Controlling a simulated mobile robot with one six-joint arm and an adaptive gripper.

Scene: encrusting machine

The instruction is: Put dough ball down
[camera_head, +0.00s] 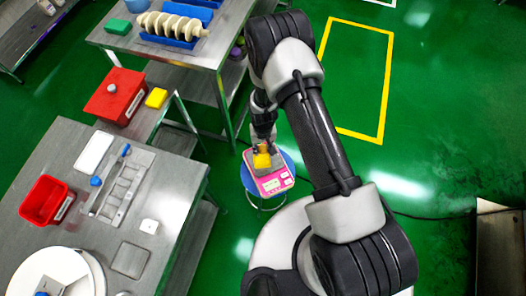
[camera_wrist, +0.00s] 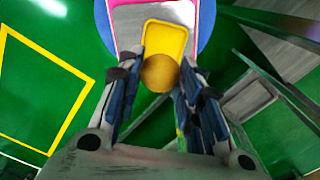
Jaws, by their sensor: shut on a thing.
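My gripper (camera_wrist: 160,85) is shut on a tan dough ball (camera_wrist: 160,73), which sits between the fingertips in the wrist view. A small yellow tray (camera_wrist: 166,34) lies just beyond the ball, on the plate of a pink scale (camera_wrist: 205,12). The ball overlaps the tray's near edge in this view; I cannot tell whether they touch. In the head view my gripper (camera_head: 263,138) points down over the scale (camera_head: 273,184), with the dough ball (camera_head: 263,148) at its tip, by the yellow tray (camera_head: 262,161). The fingers partly hide the ball.
The scale stands on a round blue stool (camera_head: 247,180). To the left is a metal table (camera_head: 165,205) with a red bin (camera_head: 47,201) and a white tray (camera_head: 94,152). Another metal table with a blue rack stands behind.

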